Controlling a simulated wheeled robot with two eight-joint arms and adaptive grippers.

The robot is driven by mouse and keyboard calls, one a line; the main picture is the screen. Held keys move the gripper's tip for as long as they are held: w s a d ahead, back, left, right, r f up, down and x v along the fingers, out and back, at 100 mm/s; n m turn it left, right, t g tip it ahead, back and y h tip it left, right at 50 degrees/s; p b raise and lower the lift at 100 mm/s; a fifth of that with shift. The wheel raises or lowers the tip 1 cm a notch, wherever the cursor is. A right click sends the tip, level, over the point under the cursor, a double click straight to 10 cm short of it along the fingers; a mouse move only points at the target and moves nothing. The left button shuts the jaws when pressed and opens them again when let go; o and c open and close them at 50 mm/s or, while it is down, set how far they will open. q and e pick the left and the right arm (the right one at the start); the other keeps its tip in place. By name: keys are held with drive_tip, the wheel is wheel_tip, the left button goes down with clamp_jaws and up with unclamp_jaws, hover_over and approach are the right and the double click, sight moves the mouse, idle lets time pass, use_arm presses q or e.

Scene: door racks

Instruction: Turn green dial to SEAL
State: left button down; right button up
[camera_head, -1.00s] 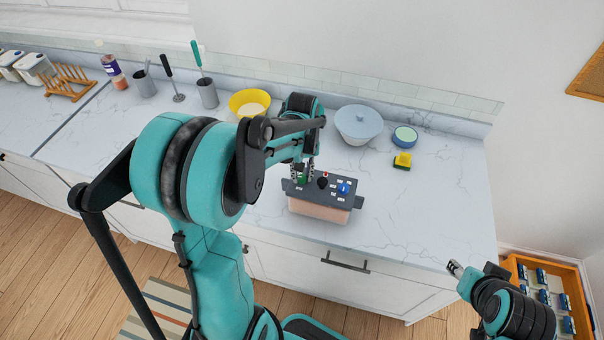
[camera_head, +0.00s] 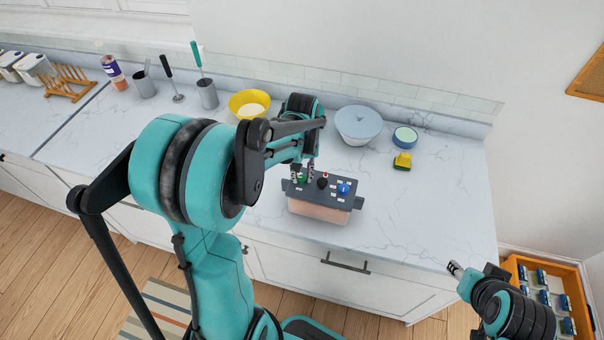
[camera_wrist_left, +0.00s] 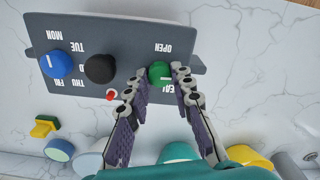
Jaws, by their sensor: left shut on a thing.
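The green dial (camera_wrist_left: 159,73) sits at one end of the dark panel (camera_wrist_left: 120,30) on a box; it also shows in the head view (camera_head: 301,181). In the left wrist view, an OPEN label is on one side of the dial and a SEAL label, partly hidden by a finger, on the other. My left gripper (camera_wrist_left: 158,78) has its fingertips on either side of the dial and is shut on it. The dial's exact pointing is hard to tell. My right gripper (camera_head: 455,268) hangs off the counter's front right, far from the panel; its finger opening is unclear.
The panel also bears a black knob (camera_wrist_left: 100,69), a blue dial (camera_wrist_left: 57,65) and a small red part (camera_wrist_left: 111,94). Behind the box stand a yellow bowl (camera_head: 247,97) and a lidded bowl (camera_head: 359,121). A sponge (camera_head: 402,163) lies right. The counter's right front is clear.

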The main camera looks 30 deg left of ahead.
sight(302, 177)
idle(0.4)
use_arm(q)
drive_tip(key=c, duration=1.3)
unclamp_jaws()
wheel_tip(302, 177, up, 12)
